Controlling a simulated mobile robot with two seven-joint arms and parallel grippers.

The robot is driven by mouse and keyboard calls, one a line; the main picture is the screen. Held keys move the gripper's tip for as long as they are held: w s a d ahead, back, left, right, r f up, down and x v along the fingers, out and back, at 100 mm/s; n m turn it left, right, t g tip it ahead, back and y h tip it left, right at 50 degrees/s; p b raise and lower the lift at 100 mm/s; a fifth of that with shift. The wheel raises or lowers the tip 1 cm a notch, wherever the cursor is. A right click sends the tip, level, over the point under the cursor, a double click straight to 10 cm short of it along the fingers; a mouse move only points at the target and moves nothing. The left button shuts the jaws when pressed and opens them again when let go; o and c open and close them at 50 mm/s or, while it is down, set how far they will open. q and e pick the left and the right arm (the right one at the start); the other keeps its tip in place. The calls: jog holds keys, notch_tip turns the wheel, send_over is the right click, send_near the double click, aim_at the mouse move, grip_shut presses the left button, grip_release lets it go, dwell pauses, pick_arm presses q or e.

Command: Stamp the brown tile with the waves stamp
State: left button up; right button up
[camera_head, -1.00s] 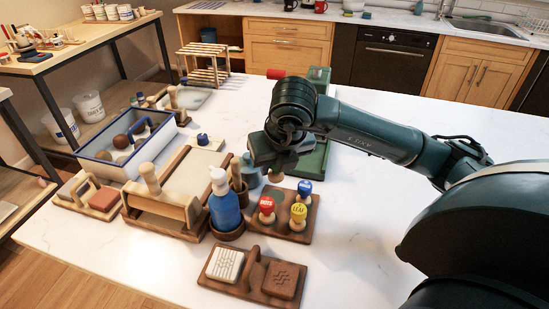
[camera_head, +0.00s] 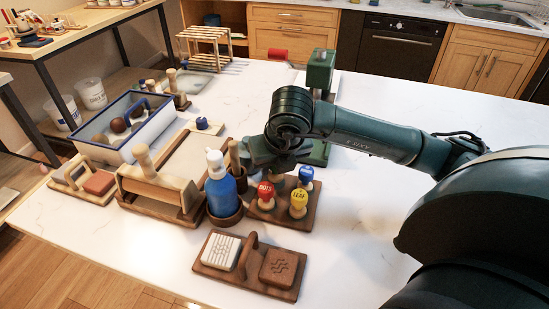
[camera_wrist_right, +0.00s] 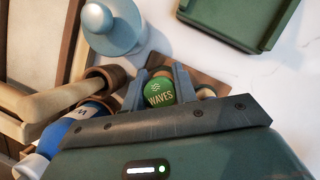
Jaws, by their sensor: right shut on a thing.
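The waves stamp (camera_wrist_right: 160,92) has a green round top lettered WAVES and sits between the two fingers of my right gripper (camera_wrist_right: 158,88) in the right wrist view. In the head view my right gripper (camera_head: 262,158) is low over the back left of the wooden stamp rack (camera_head: 268,216), and the stamp's lower part is hidden. The brown tile (camera_head: 279,267) lies on the right side of a wooden carrier (camera_head: 240,280) at the front, with a dark pattern on its top. A white patterned tile (camera_head: 221,251) lies beside it. My left gripper is not in view.
Red DOTS (camera_head: 265,191), yellow LEAF (camera_head: 298,200) and blue (camera_head: 306,174) stamps stand in the rack close to the gripper. A blue bottle (camera_head: 221,189) stands just left. The carrier's upright handle (camera_head: 248,254) rises between the tiles. The white table right of the rack is clear.

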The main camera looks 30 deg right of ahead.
jog(key=shift+f, duration=0.4)
dwell(0.3)
jog(key=shift+f+b, duration=0.3)
jog(key=shift+b, duration=0.2)
jog(key=o, duration=1.1)
jog(key=v, duration=1.3)
jog(key=shift+r, duration=0.15)
